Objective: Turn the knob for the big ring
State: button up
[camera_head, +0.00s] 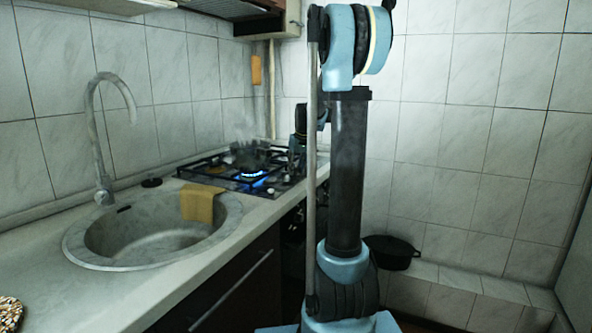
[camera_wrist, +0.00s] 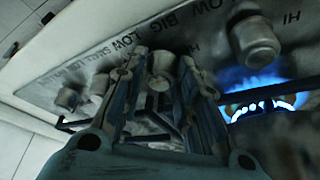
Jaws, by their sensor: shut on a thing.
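The stove's control panel (camera_wrist: 110,60) fills the upper part of the wrist view, with several grey knobs. The knob (camera_wrist: 162,64) under the printed word BIG sits between the fingertips of my gripper (camera_wrist: 160,68). The fingers are shut on this knob, one on each side; its lower part is hard to make out. LOW and HI are printed around it. A blue flame (camera_wrist: 262,82) burns to the right in the wrist view.
A larger-looking knob (camera_wrist: 255,42) is right of my fingers, and another knob (camera_wrist: 68,97) is to the left. In the head view, a sink (camera_head: 90,250) with a yellow cloth (camera_head: 198,204) lies left of the stove. A black pot (camera_head: 392,252) rests on a tiled ledge.

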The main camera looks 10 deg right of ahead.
jog(key=shift+m, duration=0.4)
jog(key=o, duration=1)
jog(key=shift+o, duration=0.2)
jog(key=a+v, duration=0.1)
jog(key=v, duration=1)
jog(key=shift+s+d+r, duration=0.3)
jog(key=shift+d+r, duration=0.1)
jog(key=s+f, duration=0.8)
jog(key=s, duration=0.5)
jog(key=s+f+m+g, duration=0.1)
jog(key=s+f, duration=0.8)
jog(key=s, duration=0.4)
jog(key=s+f+g+h, duration=0.1)
jog(key=s+f, duration=0.7)
jog(key=s, duration=0.5)
jog(key=shift+s+a+f+m, duration=0.2)
jog(key=shift+a+m, duration=0.1)
jog(key=shift+a, duration=0.1)
